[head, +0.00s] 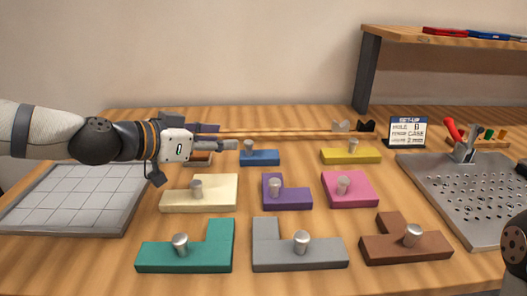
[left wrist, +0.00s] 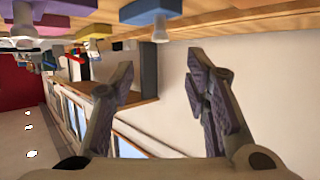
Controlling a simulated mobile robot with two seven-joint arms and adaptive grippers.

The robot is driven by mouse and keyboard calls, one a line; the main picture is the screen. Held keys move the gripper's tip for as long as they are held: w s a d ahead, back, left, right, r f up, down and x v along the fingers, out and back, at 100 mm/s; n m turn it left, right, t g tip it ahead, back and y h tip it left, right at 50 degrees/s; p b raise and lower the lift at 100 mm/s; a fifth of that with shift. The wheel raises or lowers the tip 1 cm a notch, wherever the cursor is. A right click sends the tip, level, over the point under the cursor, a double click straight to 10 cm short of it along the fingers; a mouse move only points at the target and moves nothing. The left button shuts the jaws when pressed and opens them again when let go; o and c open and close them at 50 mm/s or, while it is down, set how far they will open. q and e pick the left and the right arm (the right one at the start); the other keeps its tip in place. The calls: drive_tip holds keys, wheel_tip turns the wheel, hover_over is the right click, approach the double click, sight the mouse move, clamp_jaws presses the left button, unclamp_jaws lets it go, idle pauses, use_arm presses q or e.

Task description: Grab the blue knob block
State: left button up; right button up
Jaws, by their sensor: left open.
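The blue knob block (head: 260,158) lies on the wooden table at the back, with a grey metal knob standing on its left part. In the left wrist view, the blue block (left wrist: 148,9) is at the top with its knob hanging into the gap direction. My left gripper (head: 222,137) reaches in from the left, its tips close to the left of the blue block's knob in the head view. In the left wrist view, the left gripper (left wrist: 159,70) is open, with nothing between its fingers. My right gripper is not visible.
A yellow block (head: 351,157), purple block (head: 290,198), cream block (head: 215,200) and pink block (head: 350,197) lie around it. Teal, grey and brown blocks lie in front. A white grid plate (head: 75,195) is left; a perforated metal plate (head: 470,205) is right. A shelf (head: 450,36) stands behind.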

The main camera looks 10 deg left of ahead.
sight(245, 144)
use_arm(q)
drive_tip(key=b+x, duration=0.1)
drive_tip(key=x, duration=0.3)
drive_tip(key=f+b+x, duration=0.1)
drive_tip(key=x, duration=0.3)
drive_tip(key=shift+f, duration=0.15)
drive_tip(key=shift+r, duration=0.2)
clamp_jaws()
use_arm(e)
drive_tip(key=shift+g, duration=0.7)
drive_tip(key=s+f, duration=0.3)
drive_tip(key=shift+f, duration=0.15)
